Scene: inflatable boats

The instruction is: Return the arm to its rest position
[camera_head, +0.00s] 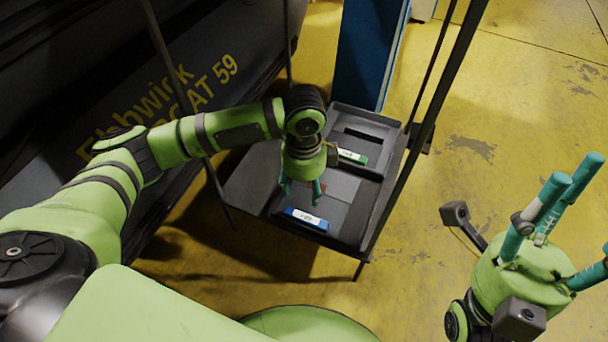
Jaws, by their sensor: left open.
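My left arm reaches in from the left, and its green gripper (301,192) points down over a dark tray table. Its teal fingers are apart, with nothing seen between them. A blue-and-white labelled item (306,219) lies on the tray just below the fingertips in the picture. A green-and-white labelled item (352,156) lies to the right of the gripper, by the divider. My right gripper (574,212) is at the right edge, away from the table, with its teal fingers pointing up and spread, holding nothing visible.
The dark tray table (244,187) has raised rims and thin dark upright posts (424,128) at its corners. A dark boat with yellow lettering (190,85) is at left. A blue panel (364,50) stands behind. The yellow floor (430,220) is open between table and right gripper.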

